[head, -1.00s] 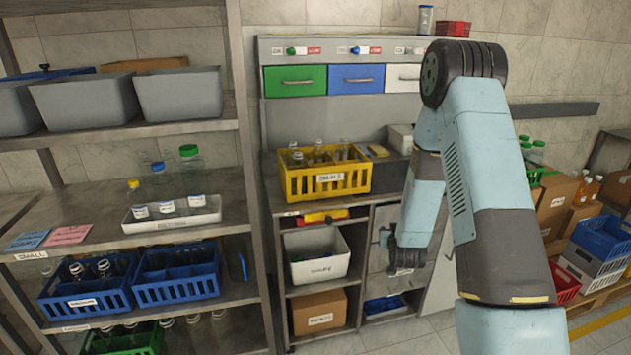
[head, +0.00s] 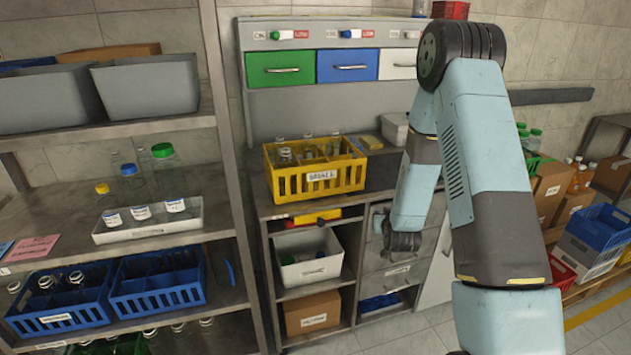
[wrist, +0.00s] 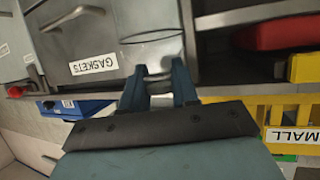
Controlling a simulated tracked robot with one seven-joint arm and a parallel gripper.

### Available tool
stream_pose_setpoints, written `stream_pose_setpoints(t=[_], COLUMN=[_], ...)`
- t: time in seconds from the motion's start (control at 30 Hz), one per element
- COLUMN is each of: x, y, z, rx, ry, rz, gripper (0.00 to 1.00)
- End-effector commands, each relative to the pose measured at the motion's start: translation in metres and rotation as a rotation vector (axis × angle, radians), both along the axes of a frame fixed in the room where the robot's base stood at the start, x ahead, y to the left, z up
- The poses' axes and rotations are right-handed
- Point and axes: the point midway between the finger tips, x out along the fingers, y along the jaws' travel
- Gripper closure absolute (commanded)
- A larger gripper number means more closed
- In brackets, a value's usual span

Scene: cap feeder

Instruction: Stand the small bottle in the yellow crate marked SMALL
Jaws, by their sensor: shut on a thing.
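The yellow crate (head: 318,184) marked SMALL stands on the bench in the middle of the head view. Several clear bottles (head: 308,151) show their tops inside it. Its yellow side and label also show at the right of the wrist view (wrist: 252,112). My gripper (wrist: 158,84) is shut on a clear, see-through thing, apparently the small bottle (wrist: 153,50), between its two blue fingers. Its exact outline is hard to make out. In the head view my arm hangs down to the right of the crate, and its fingers and load are hidden.
A cabinet front (wrist: 95,35) labelled GASKETS is close before my gripper. A shelf unit at left holds a white tray (head: 150,230) of capped bottles and blue crates (head: 155,300). Boxes stand at right.

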Motion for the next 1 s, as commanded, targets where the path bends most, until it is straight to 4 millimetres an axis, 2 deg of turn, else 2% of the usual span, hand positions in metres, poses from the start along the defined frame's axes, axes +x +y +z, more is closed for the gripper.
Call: stream_pose_setpoints(t=[0.37, 0.67, 0.87, 1.0], x=[0.000, -0.006, -0.012, -0.017], y=[0.009, 0.035, 0.063, 0.086], z=[0.000, 0.052, 0.101, 0.142], rx=[-0.002, -0.002, -0.005, -0.006], ry=[0.000, -0.002, -0.002, -0.001], rz=[0.013, 0.124, 0.239, 0.333], gripper=[1.00, 1.00, 1.00, 1.00])
